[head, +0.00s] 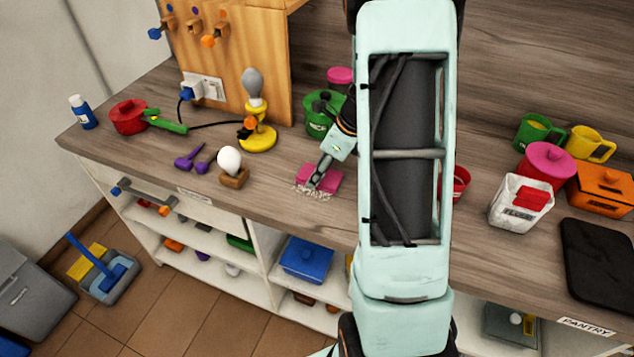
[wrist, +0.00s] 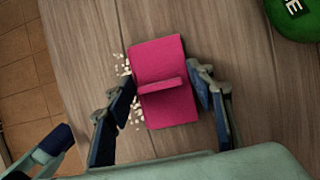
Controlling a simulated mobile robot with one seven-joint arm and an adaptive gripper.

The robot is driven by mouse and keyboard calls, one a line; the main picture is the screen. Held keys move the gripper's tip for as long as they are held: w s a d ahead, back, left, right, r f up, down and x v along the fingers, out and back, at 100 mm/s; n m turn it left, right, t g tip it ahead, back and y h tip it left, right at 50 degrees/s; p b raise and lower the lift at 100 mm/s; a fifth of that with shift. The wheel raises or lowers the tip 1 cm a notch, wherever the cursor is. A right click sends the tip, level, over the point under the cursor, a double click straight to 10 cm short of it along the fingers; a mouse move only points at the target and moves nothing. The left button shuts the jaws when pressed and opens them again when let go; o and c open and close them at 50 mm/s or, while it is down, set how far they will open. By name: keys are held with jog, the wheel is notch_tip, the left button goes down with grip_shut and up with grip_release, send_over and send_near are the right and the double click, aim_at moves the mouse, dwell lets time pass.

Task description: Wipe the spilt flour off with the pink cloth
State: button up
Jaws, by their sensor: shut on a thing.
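The pink cloth (head: 321,176) lies on the wooden counter, folded flat with a raised ridge across its middle. The cloth also shows in the wrist view (wrist: 160,103). My gripper (head: 313,184) is down at the cloth and shut on it; in the wrist view its fingers (wrist: 168,92) stand on either side of the cloth. The spilt flour (head: 312,192) shows as white crumbs along the front edge of the cloth. In the wrist view the flour (wrist: 123,66) lies along the cloth's left edge, partly hidden by the cloth and a finger.
A green pot (head: 322,112) stands behind the cloth. A white bulb on a wooden base (head: 230,166) and purple dumbbell-like items (head: 190,158) are to the left. A white container (head: 520,202) stands to the right. The counter's front edge (head: 290,227) is close to the flour.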

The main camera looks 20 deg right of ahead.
jog(key=shift+w+d, duration=0.1)
jog(key=shift+w, duration=0.05)
jog(key=shift+s+a+f+b, duration=0.1)
jog(key=shift+s+a+b, duration=0.2)
jog(key=shift+s+a, duration=1.15)
jog(key=shift+w+d+p, duration=0.6)
jog(key=shift+w+d, duration=0.75)
jog(key=shift+d, duration=0.1)
